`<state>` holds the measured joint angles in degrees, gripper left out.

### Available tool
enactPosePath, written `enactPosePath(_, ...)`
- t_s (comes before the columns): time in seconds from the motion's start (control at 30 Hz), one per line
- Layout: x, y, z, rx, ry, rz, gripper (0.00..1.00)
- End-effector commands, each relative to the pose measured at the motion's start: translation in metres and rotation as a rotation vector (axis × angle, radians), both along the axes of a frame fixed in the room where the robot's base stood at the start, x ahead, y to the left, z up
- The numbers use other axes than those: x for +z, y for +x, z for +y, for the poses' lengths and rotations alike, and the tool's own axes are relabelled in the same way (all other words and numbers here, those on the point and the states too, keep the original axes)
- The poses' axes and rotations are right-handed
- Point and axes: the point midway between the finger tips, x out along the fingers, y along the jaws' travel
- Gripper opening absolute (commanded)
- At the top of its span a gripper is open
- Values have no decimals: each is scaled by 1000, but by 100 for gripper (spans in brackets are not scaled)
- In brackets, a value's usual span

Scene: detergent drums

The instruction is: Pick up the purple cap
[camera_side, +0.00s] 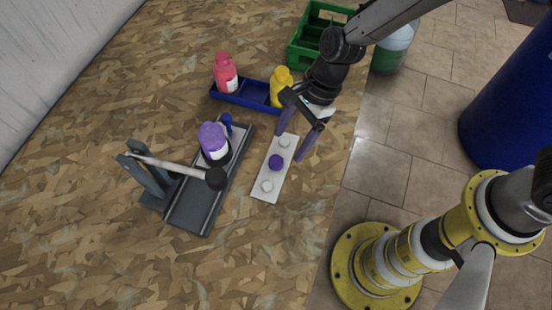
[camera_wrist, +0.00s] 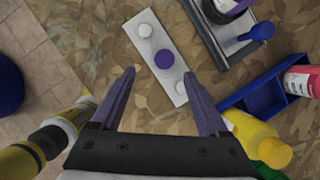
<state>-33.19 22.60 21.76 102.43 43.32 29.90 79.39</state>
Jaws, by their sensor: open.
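The purple cap (camera_side: 276,162) sits in the middle of a white strip (camera_side: 279,184), with a white cap at each end. In the wrist view the purple cap (camera_wrist: 164,59) lies ahead of and between my two fingers. My gripper (camera_side: 296,148) is open and empty, with its fingertips above the strip's upper end in the side view. Its two purple-grey fingers also show in the wrist view (camera_wrist: 166,88), spread wide and apart from the cap. A purple bottle (camera_side: 213,138) stands in a dark grey fixture left of the strip.
The grey fixture (camera_side: 187,208) has a lever (camera_side: 170,165) ending in a black knob. A blue tray (camera_side: 240,93) holds a pink bottle (camera_side: 226,74) and a yellow bottle (camera_side: 281,86). A green crate (camera_side: 304,48) stands behind. The board is clear below the strip.

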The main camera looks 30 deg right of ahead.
Motion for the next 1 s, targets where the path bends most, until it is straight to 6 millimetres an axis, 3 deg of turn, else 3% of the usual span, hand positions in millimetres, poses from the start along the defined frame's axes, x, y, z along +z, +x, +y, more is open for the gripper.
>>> enactPosePath(0.27, -20, 0, 8, 0, 0, 0, 78)
enactPosePath(0.6, -60, 5, 24, 0, -1, 0, 78)
enactPosePath(0.9, -63, 5, 26, 0, 0, -2, 78)
enactPosePath(1.0, -63, 5, 26, 1, 0, -1, 61)
